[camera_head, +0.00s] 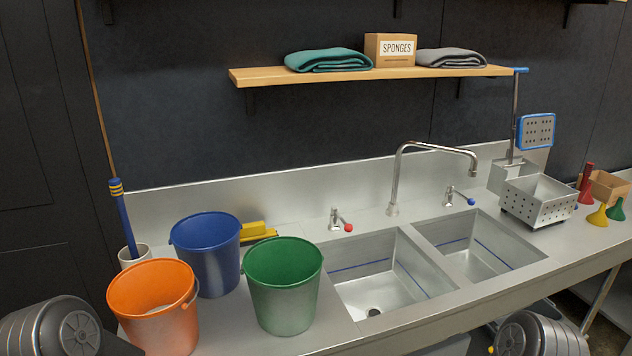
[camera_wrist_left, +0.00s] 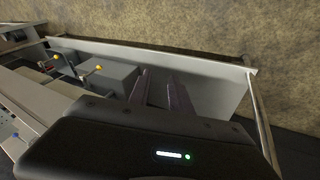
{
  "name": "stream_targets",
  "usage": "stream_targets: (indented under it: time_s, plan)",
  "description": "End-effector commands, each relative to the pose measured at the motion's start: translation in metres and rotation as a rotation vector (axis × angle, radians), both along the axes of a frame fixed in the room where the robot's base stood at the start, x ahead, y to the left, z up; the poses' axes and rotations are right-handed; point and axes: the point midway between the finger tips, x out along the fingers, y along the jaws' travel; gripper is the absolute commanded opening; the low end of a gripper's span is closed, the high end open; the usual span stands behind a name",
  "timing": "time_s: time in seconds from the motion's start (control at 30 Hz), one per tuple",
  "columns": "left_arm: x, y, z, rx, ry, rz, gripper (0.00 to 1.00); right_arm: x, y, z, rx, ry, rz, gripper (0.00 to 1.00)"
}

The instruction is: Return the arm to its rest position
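My left gripper (camera_wrist_left: 157,82) shows in the left wrist view as two dark fingers, parallel and apart, with nothing held between them. Behind the fingers is the grey metal of the sink unit, seen at a steep tilt. In the head view no gripper shows. Only a grey rounded joint of my own arm is at the bottom left corner and another at the bottom right, both in front of the counter. My right gripper is out of both views.
An orange bucket (camera_head: 153,310), a blue bucket (camera_head: 206,255) and a green bucket (camera_head: 283,290) stand on the counter's left. Right of them are two empty sink basins and a tall faucet (camera_head: 398,175). A perforated metal basket (camera_head: 540,203) stands at right. A wooden shelf (camera_head: 270,76) hangs above.

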Motion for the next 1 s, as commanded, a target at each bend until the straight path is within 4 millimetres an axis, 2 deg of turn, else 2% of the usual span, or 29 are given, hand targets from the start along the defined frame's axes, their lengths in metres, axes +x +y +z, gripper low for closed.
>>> stream_targets:
  time_s: [0.03, 0.1, 0.2, 0.3, 0.4, 1.0]
  plan:
    - [-0.034, -0.005, -0.026, -0.005, 0.07, 0.004, 0.25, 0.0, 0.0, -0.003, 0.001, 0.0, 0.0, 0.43]
    - [-0.07, -0.01, -0.046, -0.01, 0.15, -0.002, 0.25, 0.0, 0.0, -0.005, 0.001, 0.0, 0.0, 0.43]
    - [-0.11, -0.016, -0.065, -0.016, 0.24, -0.017, 0.25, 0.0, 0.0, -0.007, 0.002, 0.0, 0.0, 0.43]
    - [-0.131, -0.02, -0.076, -0.022, 0.29, -0.024, 0.25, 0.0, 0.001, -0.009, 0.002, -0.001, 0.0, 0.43]
    - [-0.137, -0.02, -0.08, -0.024, 0.305, -0.025, 0.25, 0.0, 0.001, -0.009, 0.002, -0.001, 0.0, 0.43]
    - [-0.135, -0.02, -0.08, -0.025, 0.302, -0.024, 0.25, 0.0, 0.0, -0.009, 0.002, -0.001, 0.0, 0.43]
